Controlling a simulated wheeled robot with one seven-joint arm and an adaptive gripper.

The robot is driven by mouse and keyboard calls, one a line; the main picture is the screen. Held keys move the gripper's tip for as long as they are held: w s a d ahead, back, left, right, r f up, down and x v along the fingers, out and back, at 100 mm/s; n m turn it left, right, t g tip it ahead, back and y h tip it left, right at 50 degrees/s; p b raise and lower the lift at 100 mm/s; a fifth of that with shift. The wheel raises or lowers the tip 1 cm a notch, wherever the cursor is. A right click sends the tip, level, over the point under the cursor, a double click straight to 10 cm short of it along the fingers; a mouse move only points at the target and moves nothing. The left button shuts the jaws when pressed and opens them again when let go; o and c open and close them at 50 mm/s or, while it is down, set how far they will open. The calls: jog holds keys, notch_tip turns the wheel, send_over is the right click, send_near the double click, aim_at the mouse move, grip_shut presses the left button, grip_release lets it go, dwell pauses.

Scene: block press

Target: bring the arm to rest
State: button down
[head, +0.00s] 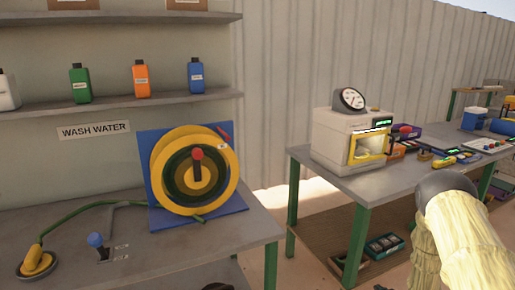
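Part of my arm shows at the lower right of the head view, with pale yellow ribbed covering and a dark grey rounded joint. It is bent at that joint, in front of the right-hand table. My gripper is not in view, so I cannot see its fingers or whether it holds anything.
The right-hand table (330,176) carries a white press-like machine (344,140) with a gauge (349,99) and several small items. The left bench (150,262) holds a yellow hose reel (161,190) and a blue-topped lever (97,242). Bottles stand on the shelf (110,103). A gap separates the tables.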

jog(key=s+a+f+m+g+p, duration=0.1)
jog(key=s+a+f+m+g, duration=0.15)
jog(key=s+a, duration=0.75)
jog(key=s+a+f+m+g+p, duration=0.1)
jog(key=s+a+f+g, duration=0.4)
jog(key=s, duration=0.9)
jog(key=s+a+r+g, duration=0.1)
jog(key=s+a+r, duration=0.1)
jog(key=s, duration=0.6)
jog(key=s+a+r+g+p, duration=0.1)
jog(key=s+a, duration=0.3)
jog(key=s, duration=0.5)
jog(key=s+a+r+g, duration=0.2)
jog(key=s+a+r, duration=0.1)
jog(key=s, duration=0.5)
jog(key=shift+s+a+r+m+p, duration=0.2)
jog(key=shift+a+m+p, duration=0.15)
jog(key=shift+a+m, duration=0.15)
